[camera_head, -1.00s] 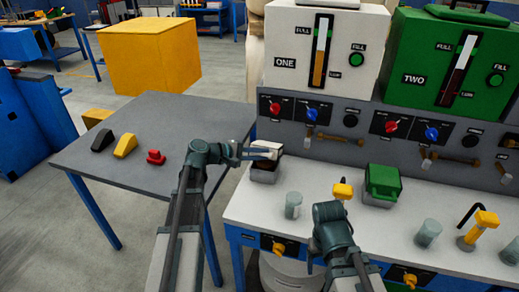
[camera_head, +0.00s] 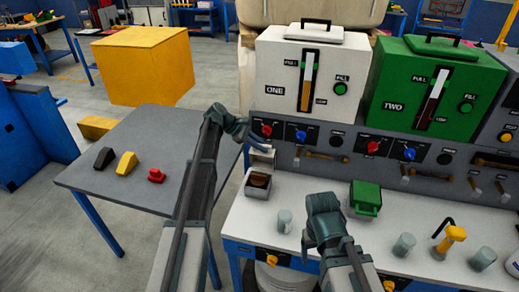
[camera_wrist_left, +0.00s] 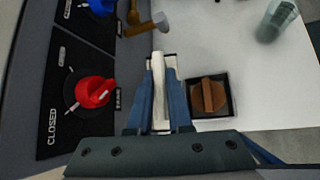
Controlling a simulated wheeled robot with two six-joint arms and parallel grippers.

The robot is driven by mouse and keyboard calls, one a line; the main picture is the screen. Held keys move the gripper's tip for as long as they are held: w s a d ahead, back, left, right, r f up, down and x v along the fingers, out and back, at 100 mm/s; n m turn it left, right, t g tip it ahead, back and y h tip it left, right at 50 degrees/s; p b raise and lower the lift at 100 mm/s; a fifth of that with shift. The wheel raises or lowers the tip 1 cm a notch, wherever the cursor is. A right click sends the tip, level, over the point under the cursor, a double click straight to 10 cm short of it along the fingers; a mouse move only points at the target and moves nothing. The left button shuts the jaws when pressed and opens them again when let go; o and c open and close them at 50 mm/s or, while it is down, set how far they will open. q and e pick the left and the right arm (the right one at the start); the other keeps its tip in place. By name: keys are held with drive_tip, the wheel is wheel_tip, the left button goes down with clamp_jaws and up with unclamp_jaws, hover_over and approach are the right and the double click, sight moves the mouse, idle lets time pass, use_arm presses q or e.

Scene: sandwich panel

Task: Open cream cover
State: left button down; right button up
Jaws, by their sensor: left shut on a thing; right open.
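The cream cover (camera_head: 262,156) stands raised at the back of its small box (camera_head: 257,191), which is open and shows a brown inside. My left gripper (camera_head: 264,148) is shut on the cover. In the left wrist view, the cover (camera_wrist_left: 158,88) is edge-on between the two blue fingers. Beside it, the open box (camera_wrist_left: 232,97) shows a brown round piece with a raised bar. My right gripper (camera_head: 308,241) is over the front of the white counter, away from the cover, and its fingers are hard to make out.
A green cover (camera_head: 366,194) sits to the right on the white counter (camera_head: 335,182). Grey cups (camera_head: 285,221) stand near the front. Behind is a panel with red (camera_wrist_left: 94,92) and blue knobs. A grey table (camera_head: 135,190) at left holds black, yellow and red pieces.

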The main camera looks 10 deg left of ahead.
use_arm(q)
drive_tip(key=shift+w, duration=1.2)
drive_tip(key=c, duration=0.9)
unclamp_jaws()
drive_tip(key=shift+o, duration=0.2)
drive_tip(key=p+v, duration=0.9)
drive_tip(key=v, duration=0.4)
drive_tip(key=shift+a+r, duration=0.25)
